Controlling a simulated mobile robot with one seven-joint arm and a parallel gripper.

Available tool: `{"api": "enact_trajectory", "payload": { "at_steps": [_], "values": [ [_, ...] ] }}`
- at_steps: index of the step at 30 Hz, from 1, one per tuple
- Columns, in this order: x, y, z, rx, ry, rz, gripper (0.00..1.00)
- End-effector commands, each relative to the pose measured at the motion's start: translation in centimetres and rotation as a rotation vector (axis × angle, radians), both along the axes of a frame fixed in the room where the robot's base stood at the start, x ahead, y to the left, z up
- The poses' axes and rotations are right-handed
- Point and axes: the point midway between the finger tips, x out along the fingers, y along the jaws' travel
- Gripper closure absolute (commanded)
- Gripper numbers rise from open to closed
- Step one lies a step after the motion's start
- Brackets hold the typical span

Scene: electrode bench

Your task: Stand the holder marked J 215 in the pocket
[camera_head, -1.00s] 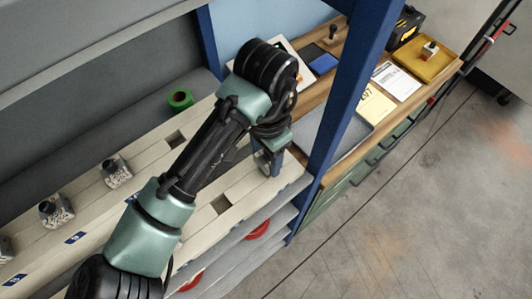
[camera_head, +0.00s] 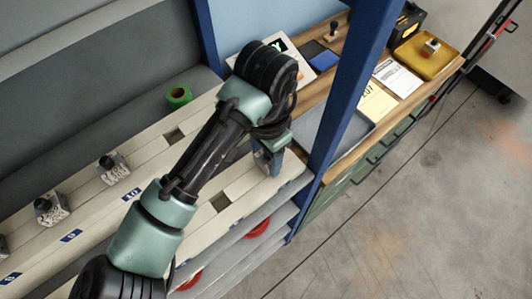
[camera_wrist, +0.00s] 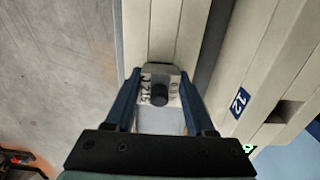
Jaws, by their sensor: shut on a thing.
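The holder marked J 215 (camera_wrist: 150,91) is a pale block with a dark round knob on top, in the middle of the wrist view. My gripper (camera_wrist: 160,76) has its blue fingers shut on its two sides. In the head view my gripper (camera_head: 268,160) is over the right end of the beige shelf, and the holder is mostly hidden. One square pocket (camera_head: 220,203) is open in the front rail, left of my gripper. Another pocket (camera_head: 173,136) is open in the back rail. A dark pocket (camera_wrist: 286,111) shows right of the gripper in the wrist view. The holder's underside is hidden.
Two similar holders stand on the shelf at left, one nearer (camera_head: 51,208) and one farther (camera_head: 114,168). A blue post (camera_head: 345,100) rises close right of my gripper. A side bench beyond carries a yellow tray (camera_head: 425,55).

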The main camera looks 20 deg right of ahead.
Motion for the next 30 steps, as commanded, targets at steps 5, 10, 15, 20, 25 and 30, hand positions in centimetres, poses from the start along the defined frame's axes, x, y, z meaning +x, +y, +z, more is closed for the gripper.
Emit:
{"api": "enact_trajectory", "payload": {
  "at_steps": [5,10,15,20,25,30],
  "values": [
    [0.0,0.0,-0.4,-0.001,0.000,0.000,0.92],
    [0.0,0.0,-0.7,-0.001,0.000,0.000,0.92],
    [0.0,0.0,-1.1,-0.001,0.000,0.000,0.92],
    [0.0,0.0,-1.4,-0.001,0.000,0.001,0.92],
    [0.0,0.0,-1.4,-0.001,0.000,0.000,0.92],
    [0.0,0.0,-1.4,0.000,0.000,0.000,0.35]
  ]
}}
